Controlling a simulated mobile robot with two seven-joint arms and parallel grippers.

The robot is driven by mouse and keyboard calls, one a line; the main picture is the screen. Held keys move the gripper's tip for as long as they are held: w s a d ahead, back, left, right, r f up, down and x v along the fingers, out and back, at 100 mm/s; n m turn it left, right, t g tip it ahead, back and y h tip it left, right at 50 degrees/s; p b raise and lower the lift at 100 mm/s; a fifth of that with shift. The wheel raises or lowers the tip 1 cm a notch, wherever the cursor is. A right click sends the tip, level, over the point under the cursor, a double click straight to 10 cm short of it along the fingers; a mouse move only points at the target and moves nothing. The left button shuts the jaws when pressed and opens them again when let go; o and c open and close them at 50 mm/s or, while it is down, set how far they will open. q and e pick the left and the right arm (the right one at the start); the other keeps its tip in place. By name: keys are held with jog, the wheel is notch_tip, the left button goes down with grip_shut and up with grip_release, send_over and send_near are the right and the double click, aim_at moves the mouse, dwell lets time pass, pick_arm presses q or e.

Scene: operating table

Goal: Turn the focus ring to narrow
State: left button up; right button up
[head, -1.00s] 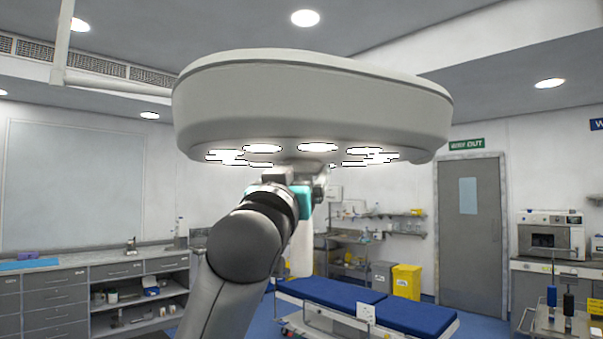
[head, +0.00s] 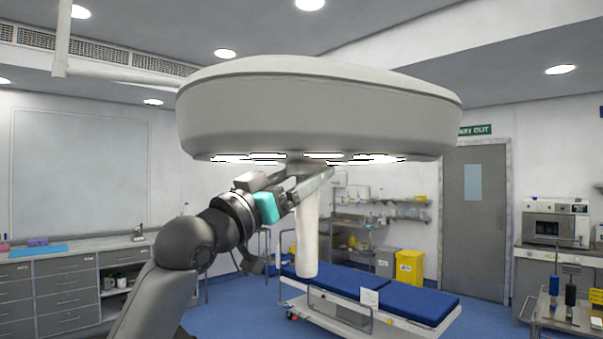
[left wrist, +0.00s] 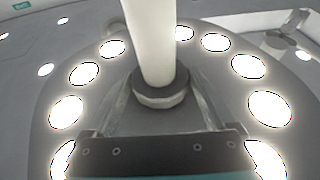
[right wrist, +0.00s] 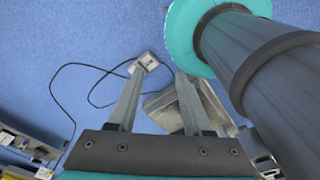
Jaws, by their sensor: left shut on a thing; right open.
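The large pale surgical lamp head (head: 320,115) hangs overhead with its lit lamps facing down. Its white handle (head: 307,235) hangs down from the centre. In the left wrist view the handle (left wrist: 150,40) rises from a grey focus ring (left wrist: 160,88) at its base, with lit lamps around it. My left gripper (head: 312,180) reaches in from the left below the lamp head; its fingers (left wrist: 160,95) lie on both sides of the ring, shut on it. The ring's setting cannot be read. My right gripper (right wrist: 162,75) is open and empty above the floor, seen only in the right wrist view.
A blue-topped operating table (head: 350,290) stands on the floor beyond the lamp. Grey drawer units (head: 60,290) line the left wall. A yellow bin (head: 410,267) and a door (head: 473,220) are behind. A trolley (head: 560,312) stands at the right.

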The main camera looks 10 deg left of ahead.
dwell(0.4)
pick_arm(q)
jog(key=o, duration=1.1)
jog(key=b+v, duration=0.5)
jog(key=v, duration=1)
jog(key=shift+f+b, duration=0.1)
jog(key=shift+b, duration=0.2)
